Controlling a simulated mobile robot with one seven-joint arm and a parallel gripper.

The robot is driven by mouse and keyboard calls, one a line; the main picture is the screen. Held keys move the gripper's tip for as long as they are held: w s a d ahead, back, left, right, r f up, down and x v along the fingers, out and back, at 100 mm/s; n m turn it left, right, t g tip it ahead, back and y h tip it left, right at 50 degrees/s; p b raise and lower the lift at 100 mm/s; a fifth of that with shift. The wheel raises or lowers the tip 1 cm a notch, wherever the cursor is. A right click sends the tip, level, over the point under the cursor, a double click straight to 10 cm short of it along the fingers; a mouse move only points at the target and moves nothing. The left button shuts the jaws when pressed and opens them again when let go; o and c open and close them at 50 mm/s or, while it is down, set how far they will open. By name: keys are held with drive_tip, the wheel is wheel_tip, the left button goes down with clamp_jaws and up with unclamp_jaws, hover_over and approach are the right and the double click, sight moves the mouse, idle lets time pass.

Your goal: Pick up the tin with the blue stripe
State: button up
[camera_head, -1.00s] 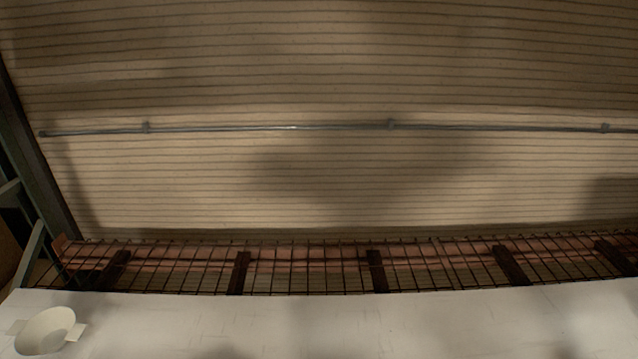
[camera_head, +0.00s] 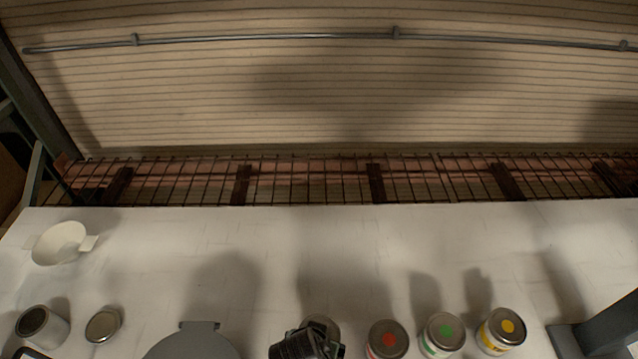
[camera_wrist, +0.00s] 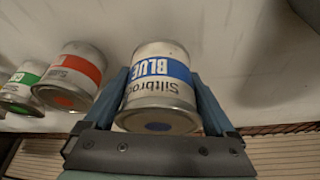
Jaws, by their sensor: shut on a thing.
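The tin with the blue stripe (camera_wrist: 162,88) is white, with a blue band and a blue dot on its lid. In the wrist view it sits between the two fingers of my gripper (camera_wrist: 162,78), which is shut on it. In the head view my dark gripper (camera_head: 308,343) is at the bottom edge and hides most of this tin; a bit of its lid (camera_head: 326,325) shows behind. I cannot tell whether the tin touches the table.
Tins with red (camera_head: 387,340), green (camera_head: 443,334) and yellow (camera_head: 502,331) dots stand right of my gripper. A grey round object (camera_head: 190,345), a small lid (camera_head: 103,324), an open can (camera_head: 42,326) and a white bowl (camera_head: 60,243) are left. The table (camera_head: 330,230) is clear behind.

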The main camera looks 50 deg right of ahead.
drive_tip(key=shift+r+b, duration=0.3)
drive_tip(key=shift+r, duration=2.8)
drive_tip(key=shift+d+r, duration=0.1)
